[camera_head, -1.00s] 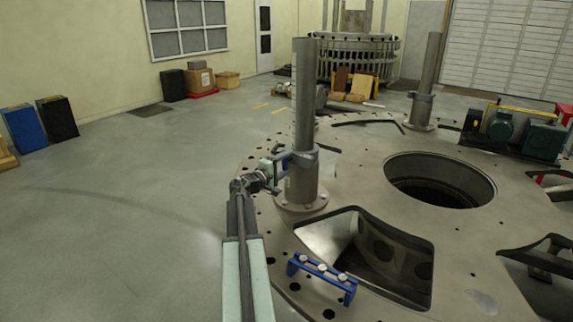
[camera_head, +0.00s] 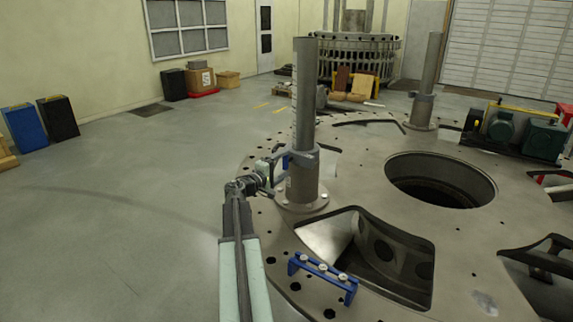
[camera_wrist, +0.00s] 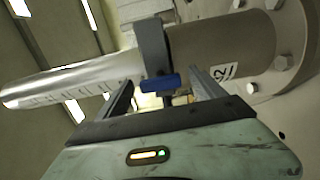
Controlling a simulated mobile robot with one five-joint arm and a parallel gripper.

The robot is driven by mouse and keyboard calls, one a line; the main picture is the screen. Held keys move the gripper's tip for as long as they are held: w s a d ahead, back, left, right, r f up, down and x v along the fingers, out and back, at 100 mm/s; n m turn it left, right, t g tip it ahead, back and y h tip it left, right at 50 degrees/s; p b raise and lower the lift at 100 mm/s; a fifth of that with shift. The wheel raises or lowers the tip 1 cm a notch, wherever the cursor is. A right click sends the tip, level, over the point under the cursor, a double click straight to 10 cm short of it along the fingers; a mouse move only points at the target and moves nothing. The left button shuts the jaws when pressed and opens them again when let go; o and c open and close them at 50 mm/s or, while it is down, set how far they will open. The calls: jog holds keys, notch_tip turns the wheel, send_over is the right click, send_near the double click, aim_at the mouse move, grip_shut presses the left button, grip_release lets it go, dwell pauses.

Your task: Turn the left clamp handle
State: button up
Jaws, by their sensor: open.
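The left clamp is a grey collar (camera_head: 306,158) around the nearer upright post (camera_head: 304,100). Its blue handle (camera_head: 286,160) sticks out on the side facing my gripper (camera_head: 277,164). In the wrist view the grey collar (camera_wrist: 153,46) crosses the post, and the blue handle (camera_wrist: 160,83) lies crosswise in the gap between the fingers of my gripper (camera_wrist: 161,80). The fingers are open, one on each side of the handle, with room showing at both ends. I cannot tell whether either finger touches it.
The post stands on a bolted flange (camera_head: 301,199) on the large round plate (camera_head: 360,190), which has big openings. A blue rack with white-topped pieces (camera_head: 322,275) sits on the plate near my arm. A second post (camera_head: 427,80) stands further right.

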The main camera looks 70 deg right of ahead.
jog(key=v, duration=0.5)
jog(key=shift+a, duration=0.35)
jog(key=shift+w, duration=0.1)
jog(key=w+a+f+n+t, duration=0.15)
jog(key=w+a+t, duration=0.25)
jog(key=w+a, duration=0.75)
jog(key=w+a+f+n+t, duration=0.1)
jog(key=w+a+n+t, duration=0.15)
jog(key=w+a, duration=0.9)
jog(key=w+a+f+t+y+p, duration=0.1)
jog(key=w+a+f+y, duration=0.3)
jog(key=a, duration=0.4)
jog(key=w+a+f+t+y, duration=0.1)
jog(key=w+a+f+t, duration=0.15)
jog(key=w+a, duration=0.5)
jog(key=s+a+f+g+y, duration=0.1)
jog(key=s+a+f+y, duration=0.2)
jog(key=a, duration=0.8)
jog(key=s+a+f+g+y, duration=0.1)
jog(key=s+a+f+y, duration=0.2)
jog(key=a, duration=0.8)
jog(key=s+a+f+g+y, duration=0.2)
jog(key=s+a+f+y, duration=0.2)
jog(key=a, duration=0.8)
notch_tip(320, 180, down, 3)
jog(key=shift+f+y, duration=0.2)
jog(key=shift+y, duration=0.8)
